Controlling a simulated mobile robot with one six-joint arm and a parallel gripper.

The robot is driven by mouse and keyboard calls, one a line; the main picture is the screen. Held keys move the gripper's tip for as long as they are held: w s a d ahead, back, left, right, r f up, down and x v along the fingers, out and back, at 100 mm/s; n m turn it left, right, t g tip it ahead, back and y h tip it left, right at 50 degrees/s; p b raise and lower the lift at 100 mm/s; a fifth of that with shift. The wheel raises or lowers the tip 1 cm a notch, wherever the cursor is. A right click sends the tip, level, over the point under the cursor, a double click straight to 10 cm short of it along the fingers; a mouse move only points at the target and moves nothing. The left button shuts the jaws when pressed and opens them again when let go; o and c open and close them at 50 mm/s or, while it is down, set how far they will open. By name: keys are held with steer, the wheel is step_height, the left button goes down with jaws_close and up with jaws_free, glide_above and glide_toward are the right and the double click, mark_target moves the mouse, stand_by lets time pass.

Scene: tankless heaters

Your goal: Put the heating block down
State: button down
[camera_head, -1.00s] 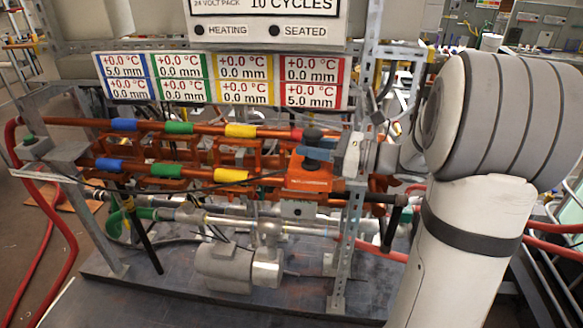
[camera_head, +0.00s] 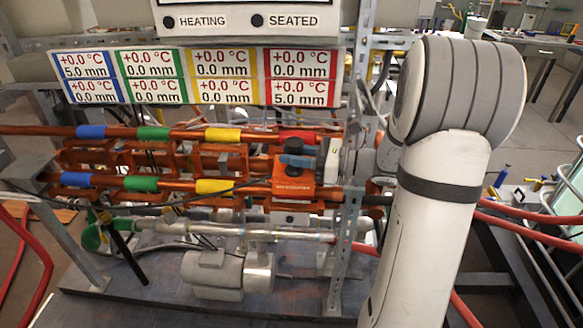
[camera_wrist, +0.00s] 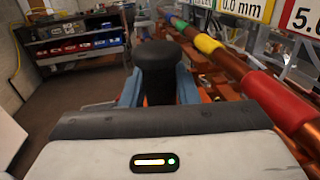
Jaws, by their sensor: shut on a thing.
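The orange heating block (camera_head: 293,188) sits at the right end of the front copper pipe (camera_head: 165,185), beyond its yellow band. From here I cannot tell whether it rests fully on the pipe. My gripper (camera_head: 298,161) is at the top of the block, with its blue fingers around the block's handle. In the wrist view, the block's black knob (camera_wrist: 156,70) stands upright between the blue fingers of my gripper (camera_wrist: 158,88), shut on it. The lower part of the block is hidden there.
The rear copper pipe (camera_head: 165,131) carries blue, green, yellow and red bands. A sign row (camera_head: 195,78) and a HEATING/SEATED box (camera_head: 245,20) hang above. A steel post (camera_head: 345,230) stands right of the block. A grey motor (camera_head: 215,275) lies below.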

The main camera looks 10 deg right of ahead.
steer(key=shift+f, duration=1.6)
steer(key=shift+f, duration=0.1)
steer(key=c, duration=1.1)
jaws_free()
steer(key=shift+f, duration=0.1)
